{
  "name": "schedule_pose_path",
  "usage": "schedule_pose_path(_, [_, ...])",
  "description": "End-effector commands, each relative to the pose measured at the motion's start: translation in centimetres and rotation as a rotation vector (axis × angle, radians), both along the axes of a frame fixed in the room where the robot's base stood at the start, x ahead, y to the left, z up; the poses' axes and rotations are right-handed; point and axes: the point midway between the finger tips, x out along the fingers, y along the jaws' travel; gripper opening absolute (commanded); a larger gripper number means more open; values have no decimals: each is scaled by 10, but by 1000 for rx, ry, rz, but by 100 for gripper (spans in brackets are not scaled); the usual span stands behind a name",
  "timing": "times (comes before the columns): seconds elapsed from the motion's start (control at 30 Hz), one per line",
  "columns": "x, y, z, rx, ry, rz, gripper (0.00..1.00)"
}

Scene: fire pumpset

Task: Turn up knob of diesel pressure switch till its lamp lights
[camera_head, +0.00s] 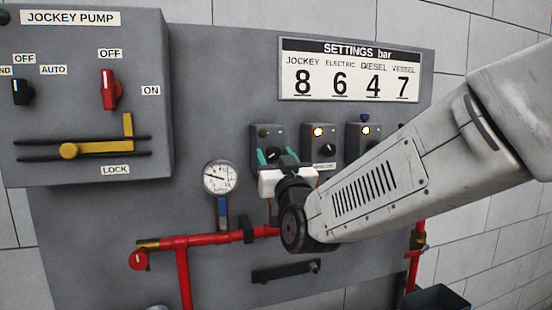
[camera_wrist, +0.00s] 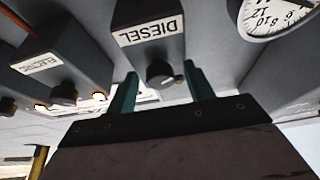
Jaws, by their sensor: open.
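The diesel pressure switch is a dark grey box on the panel, labelled DIESEL in the wrist view (camera_wrist: 152,32). It is the leftmost of the row in the head view (camera_head: 258,131), and its lamp looks dark there. Its round black knob (camera_wrist: 160,73) with a light pointer mark sits between the two green fingers of my gripper (camera_wrist: 160,76). The fingers are open on either side of the knob; I cannot tell whether either touches it. In the head view my gripper (camera_head: 276,155) reaches up to the box and partly covers its lower part.
The electric switch box (camera_head: 320,145) beside it has a lit lamp, as has the box farther right (camera_head: 360,132). A pressure gauge (camera_head: 220,177) hangs left of my gripper. A red pipe (camera_head: 205,239) runs below. The settings sign (camera_head: 350,70) is above.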

Motion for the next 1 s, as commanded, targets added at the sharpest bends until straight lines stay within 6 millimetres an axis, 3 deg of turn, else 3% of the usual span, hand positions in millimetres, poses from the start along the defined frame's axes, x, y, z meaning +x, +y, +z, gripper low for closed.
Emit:
schedule_pose_path(0.07, [0,0,0,0,0,0,52])
schedule_pose_path(0.2, [0,0,0,0,0,0,13])
schedule_pose_path(0.23, [0,0,0,0,0,0,8])
schedule_pose_path(0.73, [0,0,0,85,25,-1,8])
schedule_pose_path(0.77, [0,0,0,84,25,0,39])
schedule_pose_path(0.8, [0,0,0,84,25,0,50])
schedule_pose_path(1.0, [0,0,0,84,24,0,52])
